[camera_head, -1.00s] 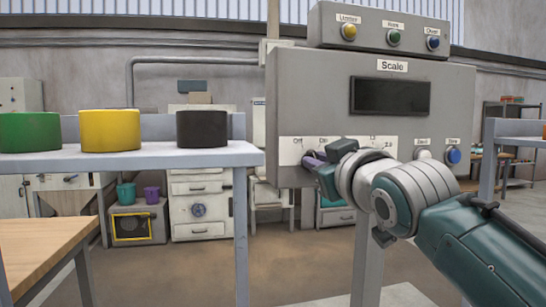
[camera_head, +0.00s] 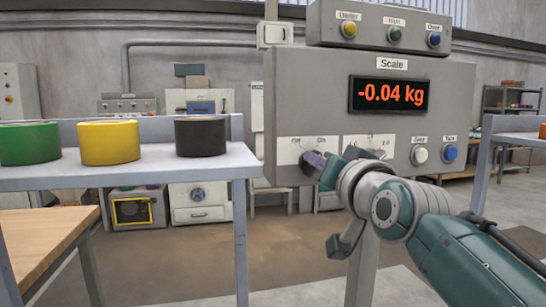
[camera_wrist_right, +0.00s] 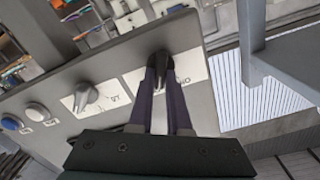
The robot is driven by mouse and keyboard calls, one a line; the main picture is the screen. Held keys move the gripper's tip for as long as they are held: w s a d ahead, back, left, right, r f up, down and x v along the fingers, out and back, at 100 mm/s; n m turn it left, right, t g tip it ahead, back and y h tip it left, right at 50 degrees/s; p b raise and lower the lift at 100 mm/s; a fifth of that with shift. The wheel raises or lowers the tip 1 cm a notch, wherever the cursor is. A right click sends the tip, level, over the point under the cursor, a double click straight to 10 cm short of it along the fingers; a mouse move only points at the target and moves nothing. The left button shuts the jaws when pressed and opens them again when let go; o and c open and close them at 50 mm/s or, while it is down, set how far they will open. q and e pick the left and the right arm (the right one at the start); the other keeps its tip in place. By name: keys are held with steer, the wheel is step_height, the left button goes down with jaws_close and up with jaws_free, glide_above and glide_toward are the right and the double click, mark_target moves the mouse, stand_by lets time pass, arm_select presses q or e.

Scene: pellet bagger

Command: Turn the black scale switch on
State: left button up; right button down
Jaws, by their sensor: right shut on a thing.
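The black scale switch (camera_wrist_right: 158,63) sits on a white label plate on the grey scale panel (camera_head: 310,95). My right gripper (camera_wrist_right: 160,80) is shut on it, one finger on each side. In the head view my right gripper (camera_head: 314,163) is at the panel's lower left, below the "Off" and "On" marks, and mostly hides the switch. The scale display (camera_head: 389,95) is lit and reads -0.04 kg in orange. My left gripper is not in view.
A second knob (camera_wrist_right: 85,97) is beside the switch. White (camera_head: 419,155) and blue (camera_head: 449,153) buttons are at the panel's lower right. Green (camera_head: 29,136), yellow (camera_head: 109,143) and black (camera_head: 200,137) tape rolls stand on a shelf (camera_head: 130,172) at left.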

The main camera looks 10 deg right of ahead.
steer(key=shift+m, duration=0.5)
steer(key=c, duration=0.9)
jaws_free()
steer(key=shift+o, duration=0.2)
steer(key=s, duration=1)
steer(key=shift+d+p, duration=0.15)
steer(key=shift+p, duration=0.25)
steer(key=shift+f, duration=0.1)
